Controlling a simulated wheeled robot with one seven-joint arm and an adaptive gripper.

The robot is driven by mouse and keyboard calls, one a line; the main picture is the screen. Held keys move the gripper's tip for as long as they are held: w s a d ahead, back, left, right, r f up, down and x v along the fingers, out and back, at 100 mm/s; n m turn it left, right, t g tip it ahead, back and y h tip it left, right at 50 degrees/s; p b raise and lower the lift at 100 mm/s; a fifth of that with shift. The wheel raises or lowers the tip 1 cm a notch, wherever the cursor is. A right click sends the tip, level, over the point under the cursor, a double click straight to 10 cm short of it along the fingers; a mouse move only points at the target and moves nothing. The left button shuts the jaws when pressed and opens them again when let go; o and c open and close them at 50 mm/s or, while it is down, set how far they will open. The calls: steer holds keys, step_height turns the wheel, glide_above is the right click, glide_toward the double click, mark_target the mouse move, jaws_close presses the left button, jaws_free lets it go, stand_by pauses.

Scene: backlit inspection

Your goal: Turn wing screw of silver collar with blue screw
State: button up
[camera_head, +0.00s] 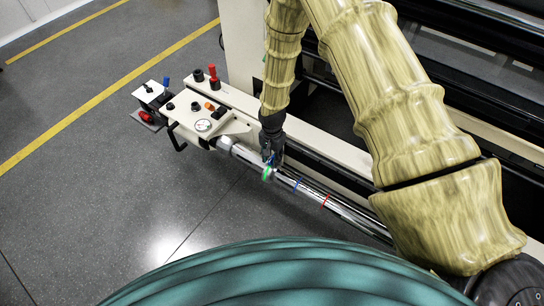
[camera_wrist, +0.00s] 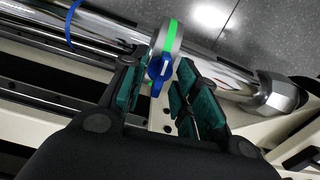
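The silver collar (camera_wrist: 179,45) with a green stripe sits around a shiny metal bar in the wrist view; in the head view, its green edge (camera_head: 267,174) shows just below my gripper. The blue wing screw (camera_wrist: 159,70) sticks out from the collar toward my gripper. My gripper (camera_wrist: 158,88) is open, its teal-padded fingers on either side of the blue wing screw, with gaps visible between the pads and the screw. In the head view, my gripper (camera_head: 271,148) points down at the bar, and the screw is mostly hidden by the fingers.
The bar (camera_head: 350,216) carries a blue ring (camera_head: 297,184) and a red ring (camera_head: 326,200) right of the collar. A control panel (camera_head: 190,112) with knobs and a gauge stands at the bar's left end. Beige machine rails run behind the bar. The floor in front is clear.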

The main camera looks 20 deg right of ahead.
jaws_close()
